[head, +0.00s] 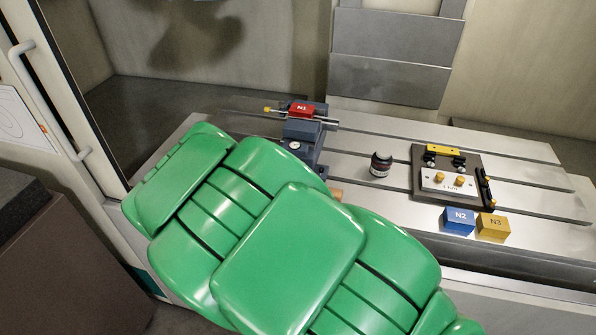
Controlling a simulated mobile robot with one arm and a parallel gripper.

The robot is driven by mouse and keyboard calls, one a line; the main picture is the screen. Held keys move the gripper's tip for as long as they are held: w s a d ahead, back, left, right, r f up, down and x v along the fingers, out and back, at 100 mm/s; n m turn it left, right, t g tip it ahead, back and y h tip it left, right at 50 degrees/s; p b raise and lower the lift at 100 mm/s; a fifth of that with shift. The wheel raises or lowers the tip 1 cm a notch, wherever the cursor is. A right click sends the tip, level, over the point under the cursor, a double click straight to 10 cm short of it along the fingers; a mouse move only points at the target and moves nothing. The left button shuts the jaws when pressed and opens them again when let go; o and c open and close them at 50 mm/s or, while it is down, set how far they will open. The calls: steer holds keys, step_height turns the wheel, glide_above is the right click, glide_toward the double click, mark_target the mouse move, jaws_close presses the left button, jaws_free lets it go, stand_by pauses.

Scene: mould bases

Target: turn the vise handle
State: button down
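The dark blue-grey vise (311,150) stands on the slotted machine table, with a red block marked N1 (301,110) at its top. A thin metal rod with a yellow tip (268,110) shows beside the red block. My green arm covers the near side of the vise. A small tan piece (336,193) peeks out at the arm's edge below the vise; I cannot tell whether it belongs to the vise handle. No handle shows clearly. My gripper is hidden behind my arm.
A dark round jar (380,164) stands right of the vise. A dark fixture plate (420,159) with yellow parts lies further right. Blue block N2 (458,221) and yellow block N3 (492,227) sit near the front edge. The slotted table (360,134) is clear behind the jar.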

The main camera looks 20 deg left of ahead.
steer(key=shift+a, duration=0.15)
steer(key=c, duration=1.3)
jaws_free()
steer(key=shift+o, duration=0.5)
steer(key=shift+r+n+h, duration=0.25)
steer(key=shift+n, duration=0.7)
steer(key=shift+r+n+h, duration=0.25)
steer(key=shift+n, duration=0.7)
